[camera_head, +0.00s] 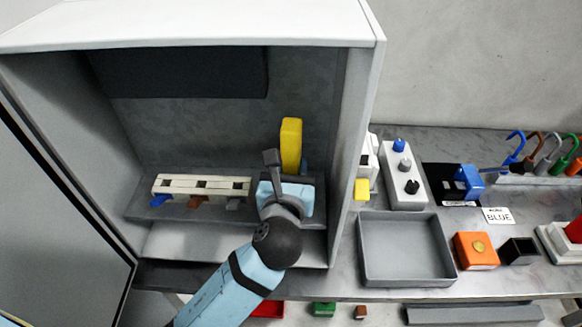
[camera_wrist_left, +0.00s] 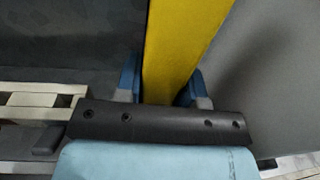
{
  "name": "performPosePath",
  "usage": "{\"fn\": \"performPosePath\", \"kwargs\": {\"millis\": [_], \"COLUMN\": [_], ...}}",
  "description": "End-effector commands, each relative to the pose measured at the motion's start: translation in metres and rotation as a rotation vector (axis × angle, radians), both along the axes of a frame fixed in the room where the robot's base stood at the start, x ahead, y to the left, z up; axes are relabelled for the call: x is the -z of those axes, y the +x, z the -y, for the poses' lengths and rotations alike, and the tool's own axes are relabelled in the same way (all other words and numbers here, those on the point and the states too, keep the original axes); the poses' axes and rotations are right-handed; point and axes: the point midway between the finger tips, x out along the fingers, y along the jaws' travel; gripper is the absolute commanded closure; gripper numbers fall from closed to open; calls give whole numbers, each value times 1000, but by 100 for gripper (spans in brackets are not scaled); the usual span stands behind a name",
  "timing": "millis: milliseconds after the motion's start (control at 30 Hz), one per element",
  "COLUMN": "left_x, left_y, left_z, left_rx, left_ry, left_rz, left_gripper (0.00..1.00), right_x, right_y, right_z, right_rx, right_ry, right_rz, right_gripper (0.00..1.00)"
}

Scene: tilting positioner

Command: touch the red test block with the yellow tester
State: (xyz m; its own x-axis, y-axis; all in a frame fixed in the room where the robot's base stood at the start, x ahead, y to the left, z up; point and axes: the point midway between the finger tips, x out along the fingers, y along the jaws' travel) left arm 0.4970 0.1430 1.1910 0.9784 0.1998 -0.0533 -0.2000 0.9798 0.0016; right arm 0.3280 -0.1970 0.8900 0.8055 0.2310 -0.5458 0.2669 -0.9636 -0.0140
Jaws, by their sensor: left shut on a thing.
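The yellow tester (camera_head: 291,140) stands upright inside the open cabinet. My left gripper (camera_head: 295,172) is shut on its lower part. In the left wrist view the yellow tester (camera_wrist_left: 180,40) rises between the two blue fingers of my left gripper (camera_wrist_left: 163,88); its lower end is hidden by the gripper. A red block (camera_head: 268,310) shows partly below the bench's front edge, and another red piece (camera_head: 574,232) on a white base is cut off at the right edge. I cannot tell which one is the red test block. My right gripper is not in view.
The cabinet's right wall (camera_head: 352,150) stands close beside the gripper. A white slotted rack (camera_head: 200,185) is at its left. On the bench outside are an empty grey tray (camera_head: 365,250), an orange box (camera_head: 477,262), a black cup (camera_head: 519,255) and several coloured hooks (camera_head: 535,158).

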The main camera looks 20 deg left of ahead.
Motion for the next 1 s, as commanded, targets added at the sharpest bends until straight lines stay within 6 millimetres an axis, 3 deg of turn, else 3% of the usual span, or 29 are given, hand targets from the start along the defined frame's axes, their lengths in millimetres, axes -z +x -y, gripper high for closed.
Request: {"fn": "performPosePath", "kwargs": {"millis": [1000], "left_x": [7], "left_y": [0], "left_z": [0], "left_rx": [0], "left_ry": [0], "left_rz": [1], "left_gripper": [92], "right_x": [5], "right_y": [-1], "right_z": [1], "right_rx": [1], "right_ry": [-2], "right_rz": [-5], "right_gripper": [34]}}
